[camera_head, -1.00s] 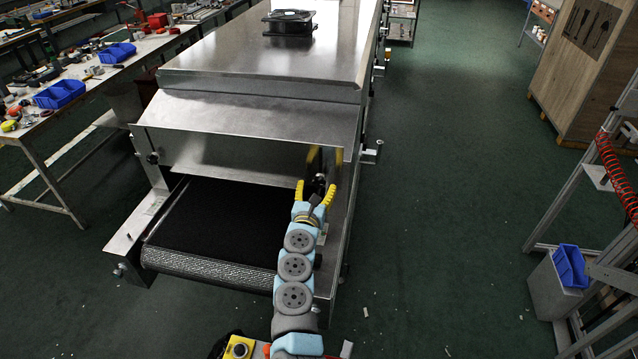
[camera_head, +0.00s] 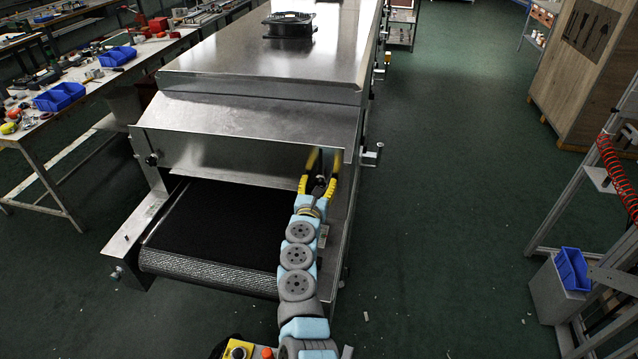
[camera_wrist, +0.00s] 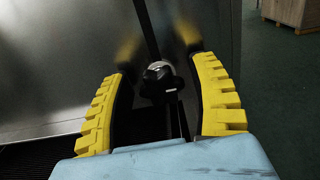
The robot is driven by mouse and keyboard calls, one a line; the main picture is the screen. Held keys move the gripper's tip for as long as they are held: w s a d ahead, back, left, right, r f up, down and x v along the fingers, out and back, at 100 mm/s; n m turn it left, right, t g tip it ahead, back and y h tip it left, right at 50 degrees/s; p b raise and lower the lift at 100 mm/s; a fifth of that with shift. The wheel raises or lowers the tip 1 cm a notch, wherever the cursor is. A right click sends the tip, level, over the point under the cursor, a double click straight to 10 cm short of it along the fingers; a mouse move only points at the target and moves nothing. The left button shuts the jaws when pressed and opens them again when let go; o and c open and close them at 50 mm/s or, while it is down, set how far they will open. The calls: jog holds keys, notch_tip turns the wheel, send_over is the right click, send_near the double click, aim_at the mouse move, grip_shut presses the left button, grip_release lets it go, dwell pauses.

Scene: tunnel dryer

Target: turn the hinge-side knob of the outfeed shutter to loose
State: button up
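The outfeed shutter (camera_head: 225,157) is a bare metal panel across the dryer's end, above the black belt. In the wrist view a knob (camera_wrist: 159,71) with a shiny rounded end and dark parts below it stands near a vertical panel edge. My gripper (camera_head: 318,181) is at the shutter's right end. In the wrist view its yellow fingers (camera_wrist: 157,82) are spread, one on each side of the knob, with gaps visible. The metal behind reflects the fingers. The knob is mostly hidden by my gripper in the head view. Its turn position cannot be told.
Another dark knob (camera_head: 152,159) is at the dryer's left side. A metal bracket (camera_head: 371,155) sticks out on the right side. The belt (camera_head: 215,225) lies left of my arm. Green floor is open to the right, up to a rack with a blue bin (camera_head: 572,268).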

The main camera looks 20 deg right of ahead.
jog(key=c, duration=0.9)
jog(key=shift+o, duration=0.2)
